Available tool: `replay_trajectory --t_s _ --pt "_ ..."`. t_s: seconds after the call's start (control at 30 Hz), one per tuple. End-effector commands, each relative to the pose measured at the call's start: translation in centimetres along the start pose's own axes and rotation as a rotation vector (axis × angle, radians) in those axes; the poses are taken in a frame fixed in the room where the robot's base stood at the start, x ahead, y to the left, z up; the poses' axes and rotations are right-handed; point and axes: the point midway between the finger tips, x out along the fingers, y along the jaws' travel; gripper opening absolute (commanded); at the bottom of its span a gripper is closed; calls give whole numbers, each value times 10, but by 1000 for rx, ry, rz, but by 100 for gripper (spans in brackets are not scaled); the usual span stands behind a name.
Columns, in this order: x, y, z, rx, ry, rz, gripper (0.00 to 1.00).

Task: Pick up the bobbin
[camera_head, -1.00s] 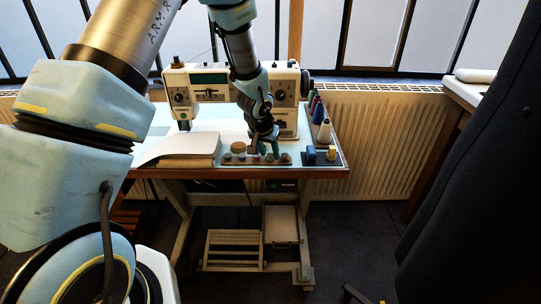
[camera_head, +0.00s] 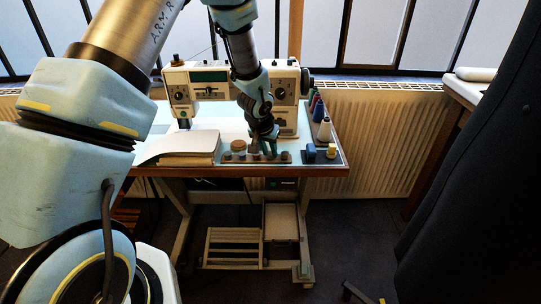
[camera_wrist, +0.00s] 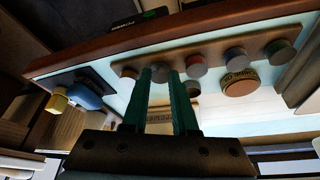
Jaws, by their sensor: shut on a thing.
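Several small bobbins stand in a row on a wooden strip (camera_wrist: 216,43) near the table's front edge. In the head view, my gripper (camera_head: 268,149) points down at the strip (camera_head: 233,161), and the held bobbin is too small to make out. The bobbin still appears in line with the row; I cannot tell whether it is clear of the strip.
A round wooden-topped tin (camera_wrist: 240,83) stands behind the row. A sewing machine (camera_head: 208,82) is behind my gripper.

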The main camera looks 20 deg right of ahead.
Motion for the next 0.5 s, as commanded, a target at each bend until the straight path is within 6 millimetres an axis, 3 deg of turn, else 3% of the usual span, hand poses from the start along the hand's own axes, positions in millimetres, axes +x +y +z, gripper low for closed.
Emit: replay_trajectory --t_s 0.27,0.5 --pt "-9 0 -5 -2 3 1 0" --pt "-51 -1 -22 -3 6 0 0"
